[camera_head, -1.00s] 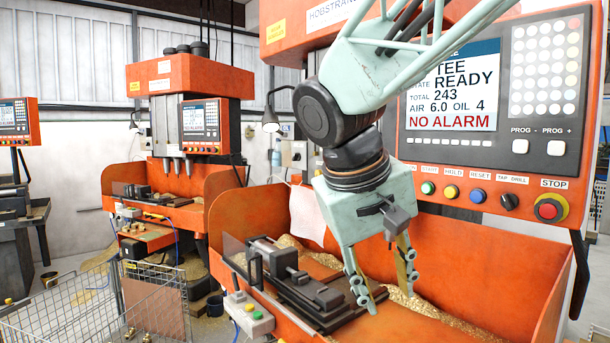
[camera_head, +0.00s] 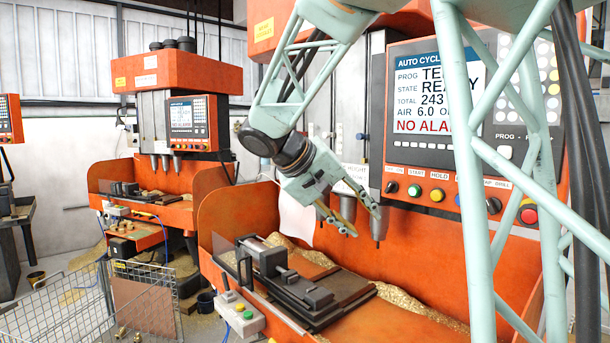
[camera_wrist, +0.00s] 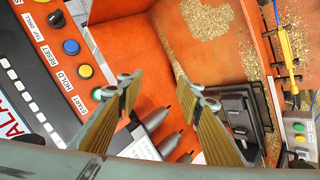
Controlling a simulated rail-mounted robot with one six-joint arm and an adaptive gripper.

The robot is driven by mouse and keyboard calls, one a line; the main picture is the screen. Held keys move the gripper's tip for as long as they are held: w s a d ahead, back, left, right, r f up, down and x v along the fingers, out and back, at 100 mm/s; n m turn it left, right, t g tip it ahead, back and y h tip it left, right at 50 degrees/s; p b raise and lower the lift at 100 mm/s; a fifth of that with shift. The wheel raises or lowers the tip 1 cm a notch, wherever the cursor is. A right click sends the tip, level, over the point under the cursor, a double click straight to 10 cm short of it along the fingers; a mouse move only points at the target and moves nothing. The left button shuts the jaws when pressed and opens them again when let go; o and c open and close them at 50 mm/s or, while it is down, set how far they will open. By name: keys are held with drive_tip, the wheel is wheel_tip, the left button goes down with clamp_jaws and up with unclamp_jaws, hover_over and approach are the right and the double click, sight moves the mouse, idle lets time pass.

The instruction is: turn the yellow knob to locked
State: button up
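The only yellow control I can make out on the orange control panel is the round yellow HOLD control (camera_head: 437,195), between green START and blue RESET. It also shows in the wrist view (camera_wrist: 86,71), left of my fingers. I see no "locked" marking, and cannot tell whether it turns. My gripper (camera_head: 365,220) is open and empty, in the air left of and below the panel's row of controls, by the drill spindles. In the wrist view its two fingers (camera_wrist: 163,88) are wide apart with nothing between them.
A black selector (camera_head: 493,205) and the red STOP button (camera_head: 528,216) sit farther right on the panel. A small button box (camera_head: 237,312) is at the tray's front left. Drill spindles (camera_head: 378,225) hang close to my fingers. The black vise (camera_head: 305,290) lies below.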

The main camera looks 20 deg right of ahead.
drive_tip(key=w+d+r+m+t+h+p, duration=0.1)
drive_tip(key=w+d+h, duration=0.1)
drive_tip(key=w, duration=0.8)
drive_tip(key=w+d+r+h+p, duration=0.1)
drive_tip(key=w+d+h+p, duration=0.1)
drive_tip(key=w, duration=0.8)
drive_tip(key=w+d+r+m+t+h+p, duration=0.1)
drive_tip(key=w+d+h, duration=0.1)
drive_tip(key=w, duration=0.8)
drive_tip(key=w+a+f+t+h+p, duration=0.1)
drive_tip(key=w+a+f+t, duration=0.1)
drive_tip(key=w, duration=0.5)
drive_tip(key=w+a+f+t+h+p, duration=0.1)
drive_tip(key=w+a+f+t, duration=0.1)
drive_tip(key=w, duration=0.5)
drive_tip(key=w+a+f+t+h+p, duration=0.1)
drive_tip(key=w+a+f+t+p, duration=0.1)
drive_tip(key=w, duration=0.6)
drive_tip(key=shift+f+t, duration=0.5)
drive_tip(key=shift+t, duration=0.1)
drive_tip(key=shift+w+d, duration=0.1)
drive_tip(key=p+x, duration=0.3)
drive_tip(key=x, duration=1)
drive_tip(key=shift+d+r+p, duration=0.25)
drive_tip(key=shift+r+p, duration=0.05)
drive_tip(key=shift+r, duration=0.1)
drive_tip(key=shift+c, duration=0.2)
